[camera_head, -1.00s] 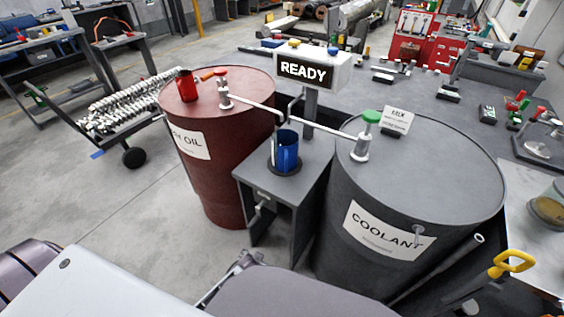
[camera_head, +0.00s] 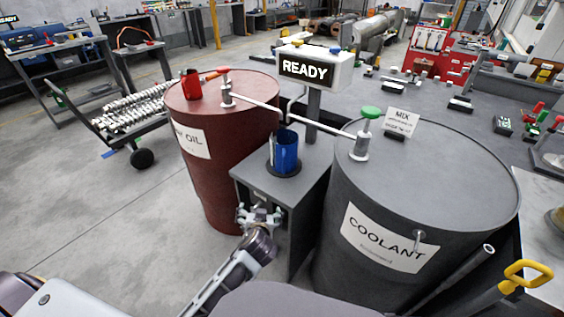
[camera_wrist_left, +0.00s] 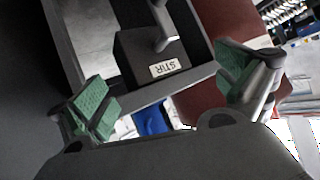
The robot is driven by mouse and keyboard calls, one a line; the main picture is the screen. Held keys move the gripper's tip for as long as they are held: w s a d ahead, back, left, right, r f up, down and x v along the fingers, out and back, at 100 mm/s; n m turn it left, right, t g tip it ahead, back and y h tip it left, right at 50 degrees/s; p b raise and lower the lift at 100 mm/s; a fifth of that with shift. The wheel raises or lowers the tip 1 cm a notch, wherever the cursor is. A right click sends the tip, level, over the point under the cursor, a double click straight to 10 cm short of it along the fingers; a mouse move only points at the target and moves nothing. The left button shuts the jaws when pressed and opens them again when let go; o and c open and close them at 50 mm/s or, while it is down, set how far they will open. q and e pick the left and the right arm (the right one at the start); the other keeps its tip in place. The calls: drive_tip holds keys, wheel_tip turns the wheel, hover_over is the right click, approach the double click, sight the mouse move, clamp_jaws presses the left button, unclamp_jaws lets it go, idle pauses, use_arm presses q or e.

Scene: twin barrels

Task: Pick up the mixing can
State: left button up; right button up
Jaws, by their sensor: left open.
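The mixing can appears to be the blue can (camera_head: 285,152), upright on a dark round pad on the grey stand (camera_head: 256,183) between the two barrels. My left gripper (camera_head: 262,214) is below and in front of the stand, apart from the can. In the left wrist view the left gripper (camera_wrist_left: 168,90) is open and empty, its green-padded fingers wide apart. A blue patch (camera_wrist_left: 152,118), likely the can, shows partly hidden behind the gripper body. A dark box with a STIR label (camera_wrist_left: 164,67) lies in view between the fingers. My right gripper is not in view.
The red oil barrel (camera_head: 220,150) stands left of the stand, the grey coolant barrel (camera_head: 345,250) right. Spouts (camera_head: 265,104) from both barrels reach toward the stand above the can. A READY sign (camera_head: 316,70) stands behind. A red can (camera_head: 191,84) sits on the oil barrel.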

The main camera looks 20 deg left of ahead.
use_arm(q)
wheel_tip(320, 180, up, 6)
drive_tip(key=w+d+n+t+y, duration=0.1)
drive_tip(key=w+t, duration=0.1)
drive_tip(key=w, duration=0.1)
drive_tip(key=t, duration=0.5)
approach(283, 162)
drive_tip(key=w, duration=0.1)
drive_tip(key=w+a, duration=0.1)
drive_tip(key=shift+w+a+r+h+b, duration=0.15)
drive_tip(key=shift+w+r+h+b, duration=0.1)
drive_tip(key=shift+w+h+b, duration=0.1)
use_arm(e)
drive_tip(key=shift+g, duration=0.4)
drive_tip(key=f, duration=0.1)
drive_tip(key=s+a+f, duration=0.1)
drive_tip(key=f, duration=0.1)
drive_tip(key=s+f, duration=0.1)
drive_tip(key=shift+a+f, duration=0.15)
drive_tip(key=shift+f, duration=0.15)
use_arm(q)
drive_tip(key=shift+x, duration=4.3)
drive_tip(key=shift+w+f, duration=0.15)
drive_tip(key=shift+r+x, duration=0.25)
drive_tip(key=shift+x, duration=2.2)
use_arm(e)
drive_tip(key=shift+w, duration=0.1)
use_arm(q)
drive_tip(key=shift+f, duration=0.1)
